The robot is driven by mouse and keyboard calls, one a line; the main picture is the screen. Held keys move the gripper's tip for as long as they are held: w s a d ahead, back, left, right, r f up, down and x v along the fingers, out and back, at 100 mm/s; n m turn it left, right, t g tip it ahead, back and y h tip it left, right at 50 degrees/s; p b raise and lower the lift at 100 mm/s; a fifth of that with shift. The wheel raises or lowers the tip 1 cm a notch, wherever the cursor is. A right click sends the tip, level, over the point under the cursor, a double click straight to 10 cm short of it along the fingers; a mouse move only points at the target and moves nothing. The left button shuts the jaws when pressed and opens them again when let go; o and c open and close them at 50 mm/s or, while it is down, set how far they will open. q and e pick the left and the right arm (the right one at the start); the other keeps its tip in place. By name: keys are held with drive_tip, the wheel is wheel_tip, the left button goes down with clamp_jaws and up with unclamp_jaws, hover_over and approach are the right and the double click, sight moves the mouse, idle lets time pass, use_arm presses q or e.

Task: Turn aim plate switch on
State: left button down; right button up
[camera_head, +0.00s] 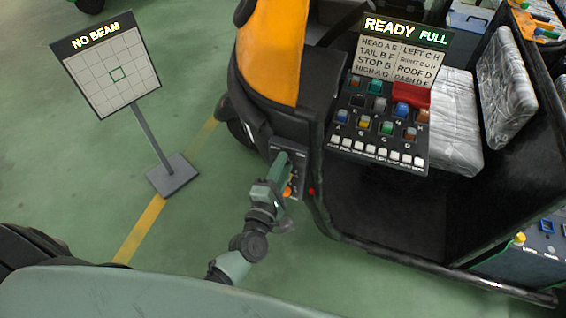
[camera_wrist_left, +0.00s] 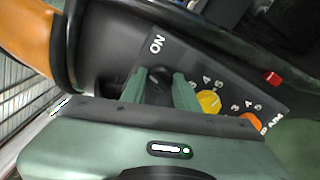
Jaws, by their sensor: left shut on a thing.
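A dark control panel (camera_head: 297,157) is on the rickshaw's front side. It also shows in the left wrist view (camera_wrist_left: 207,75), with an ON label, a yellow knob (camera_wrist_left: 208,101) and an orange knob (camera_wrist_left: 250,121). My left gripper (camera_head: 281,165) is at this panel. In the left wrist view its two green fingers (camera_wrist_left: 161,87) are shut on a dark switch (camera_wrist_left: 159,78) just below the ON label. The fingers partly hide the switch, so I cannot tell its position. My right gripper is not in view.
A gridded board (camera_head: 106,73) reading NO BEAM stands on a post at the left. The rickshaw's button panel (camera_head: 384,112) reads READY FULL above. A red button (camera_wrist_left: 273,78) is beside the switch panel. Green floor (camera_head: 205,185) is open between board and rickshaw.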

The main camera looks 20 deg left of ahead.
use_arm(q)
drive_tip(key=m+p, duration=0.2)
drive_tip(key=m, duration=0.3)
drive_tip(key=shift+m, duration=0.4)
drive_tip(key=shift+f, duration=0.1)
idle(0.3)
drive_tip(key=c, duration=1.1)
unclamp_jaws()
drive_tip(key=shift+o, duration=0.2)
drive_tip(key=shift+s, duration=0.1)
drive_tip(key=s+b, duration=0.1)
drive_tip(key=s, duration=0.6)
drive_tip(key=shift+s, duration=0.35)
drive_tip(key=shift+a, duration=0.1)
